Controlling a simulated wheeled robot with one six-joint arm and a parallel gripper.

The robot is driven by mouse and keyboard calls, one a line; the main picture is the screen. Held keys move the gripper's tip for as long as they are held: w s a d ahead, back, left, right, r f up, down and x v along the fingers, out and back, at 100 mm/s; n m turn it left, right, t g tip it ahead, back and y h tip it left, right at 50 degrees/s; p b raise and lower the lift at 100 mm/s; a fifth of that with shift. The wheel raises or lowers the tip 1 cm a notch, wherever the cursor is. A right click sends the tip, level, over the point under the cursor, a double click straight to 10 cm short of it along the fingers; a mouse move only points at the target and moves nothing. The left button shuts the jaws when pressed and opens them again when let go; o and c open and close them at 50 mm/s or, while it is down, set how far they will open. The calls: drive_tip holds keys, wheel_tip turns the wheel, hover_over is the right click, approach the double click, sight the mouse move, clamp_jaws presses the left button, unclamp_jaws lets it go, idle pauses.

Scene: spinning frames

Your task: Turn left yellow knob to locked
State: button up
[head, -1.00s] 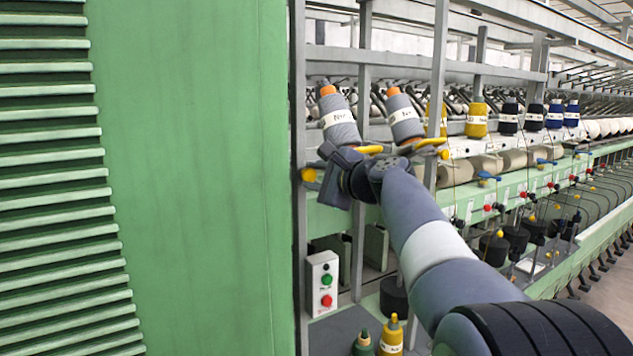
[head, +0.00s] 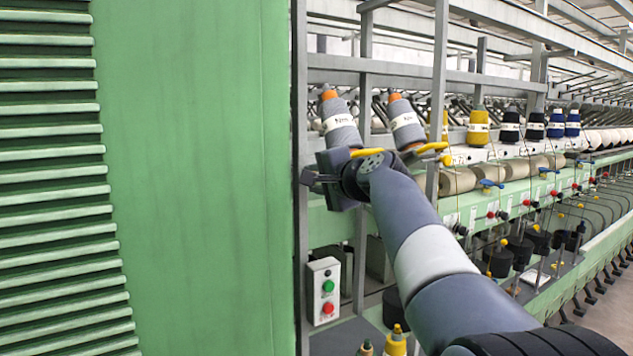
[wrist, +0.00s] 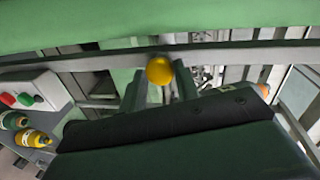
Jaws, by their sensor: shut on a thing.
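The yellow knob (wrist: 160,70) is a round ball in the wrist view, in front of a grey rail. My gripper (wrist: 160,82) is shut on it, with one dark finger on each side. In the head view my gripper (head: 308,178) points left at the grey post beside the green panel. The knob is hidden there behind the gripper. Two yellow levers (head: 368,151) (head: 430,148) show behind and to the right of the gripper, under two grey bobbins.
A large green panel (head: 190,180) fills the left, close to my gripper. A grey upright post (head: 300,90) stands at its edge. A switch box (head: 324,291) with green and red buttons is below. Bobbin rows (head: 478,125) run off to the right.

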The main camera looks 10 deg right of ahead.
drive_tip(key=shift+f, duration=0.15)
drive_tip(key=o, duration=0.7)
drive_tip(key=shift+s, duration=0.1)
drive_tip(key=b+v, duration=0.2)
drive_tip(key=v, duration=0.8)
drive_tip(key=shift+s+b, duration=0.3)
drive_tip(key=shift+b, duration=0.1)
drive_tip(key=p+x, duration=0.3)
drive_tip(key=x, duration=0.7)
drive_tip(key=shift+w, duration=0.4)
